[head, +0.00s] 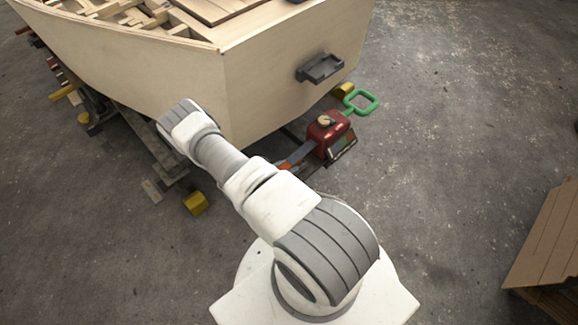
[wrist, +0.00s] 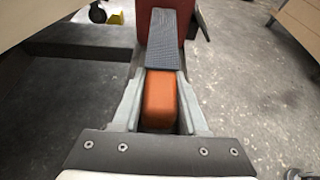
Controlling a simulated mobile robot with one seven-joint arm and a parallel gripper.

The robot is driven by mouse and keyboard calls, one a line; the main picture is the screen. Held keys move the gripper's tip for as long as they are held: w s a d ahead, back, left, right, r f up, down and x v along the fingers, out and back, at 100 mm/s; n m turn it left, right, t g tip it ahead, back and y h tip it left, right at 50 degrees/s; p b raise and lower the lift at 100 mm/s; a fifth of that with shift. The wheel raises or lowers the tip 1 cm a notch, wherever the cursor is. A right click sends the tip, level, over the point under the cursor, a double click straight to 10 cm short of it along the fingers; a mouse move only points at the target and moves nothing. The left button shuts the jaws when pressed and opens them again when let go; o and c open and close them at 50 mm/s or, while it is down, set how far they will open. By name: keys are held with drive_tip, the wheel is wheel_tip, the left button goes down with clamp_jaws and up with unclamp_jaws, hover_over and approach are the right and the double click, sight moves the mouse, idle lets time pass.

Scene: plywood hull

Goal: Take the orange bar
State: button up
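The orange bar (wrist: 159,98) lies between the two fingers of my gripper (wrist: 161,88) in the wrist view, one finger along each side. Its near end faces the palm. The gaps beside it are very narrow, and I cannot tell whether the fingers press on it. A dark textured strip (wrist: 163,40) runs from its far end to a red body. In the head view a small orange patch beside the red can (head: 328,135) may be the same bar. My arm hides my gripper there.
The plywood hull (head: 270,80) stands close above and left of the red can, with a dark grey bracket (head: 320,68) on its side. A yellow block (head: 195,203) lies left. Open concrete floor spreads right.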

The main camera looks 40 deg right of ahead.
clamp_jaws()
